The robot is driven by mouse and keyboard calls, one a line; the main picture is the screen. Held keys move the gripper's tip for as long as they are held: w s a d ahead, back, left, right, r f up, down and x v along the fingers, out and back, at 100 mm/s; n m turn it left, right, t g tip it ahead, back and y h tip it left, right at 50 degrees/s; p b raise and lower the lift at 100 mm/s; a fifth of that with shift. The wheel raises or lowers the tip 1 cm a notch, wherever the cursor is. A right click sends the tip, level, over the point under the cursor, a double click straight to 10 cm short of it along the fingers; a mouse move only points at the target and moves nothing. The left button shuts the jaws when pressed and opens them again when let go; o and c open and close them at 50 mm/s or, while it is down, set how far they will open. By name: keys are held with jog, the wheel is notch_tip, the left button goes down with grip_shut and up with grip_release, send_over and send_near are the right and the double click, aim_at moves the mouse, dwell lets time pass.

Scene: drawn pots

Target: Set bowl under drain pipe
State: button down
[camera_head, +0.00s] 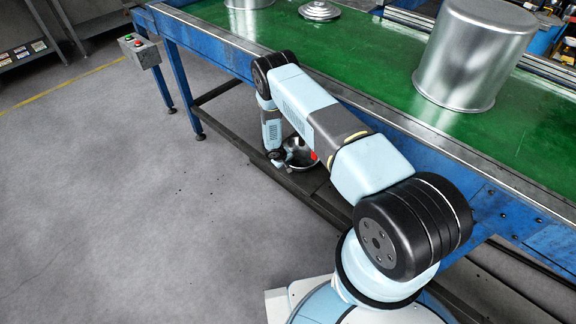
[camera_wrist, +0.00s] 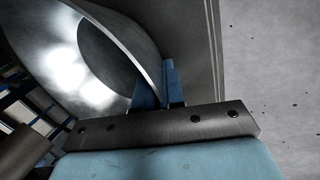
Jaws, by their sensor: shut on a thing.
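A shiny metal bowl (camera_head: 303,158) is low beside the conveyor's lower frame, partly hidden behind my arm. It fills the upper left of the wrist view (camera_wrist: 70,60), tilted in the picture, and its rim passes between the blue fingers. My gripper (camera_head: 284,157) is shut on the bowl's rim; its fingers (camera_wrist: 158,88) show close up in the wrist view. I cannot tell whether the bowl touches the surface under it. I cannot pick out the drain pipe for sure; a dark cylinder (camera_wrist: 25,150) shows at the wrist view's lower left.
A conveyor with a green belt (camera_head: 375,75) and blue frame runs diagonally above the bowl. A large metal pot (camera_head: 470,55) and a lid (camera_head: 319,11) stand on it. A lower rail (camera_head: 235,133) runs beneath. A button box (camera_head: 141,50) hangs at the far end. The grey floor at left is clear.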

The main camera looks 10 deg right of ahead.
jog(key=shift+f, duration=0.1)
jog(key=c, duration=1.5)
grip_release()
jog(key=v, duration=1.2)
